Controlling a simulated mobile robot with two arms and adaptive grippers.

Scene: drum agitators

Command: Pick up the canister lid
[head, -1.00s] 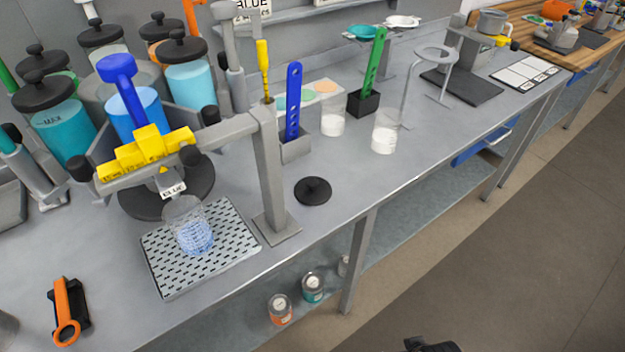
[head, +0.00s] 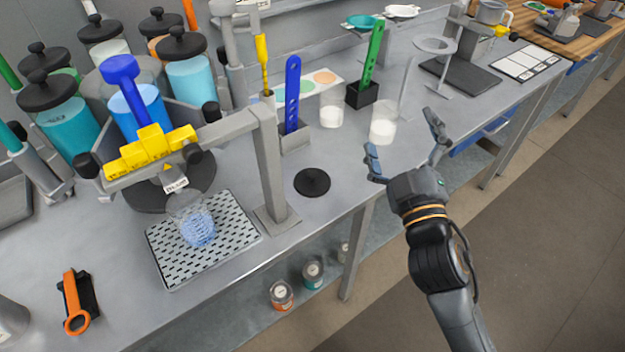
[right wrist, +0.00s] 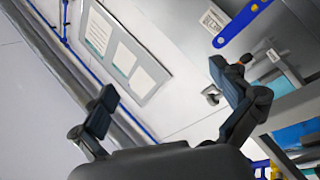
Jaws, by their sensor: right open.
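An open canister of blue material (head: 150,104) stands at the left. My left gripper is not in view.
A grey post (head: 268,165) stands left of the lid. A blue strip in a grey holder (head: 293,138) and beakers of white powder (head: 383,130) stand behind it. A perforated tray (head: 170,265) lies left. The bench around the lid is clear.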

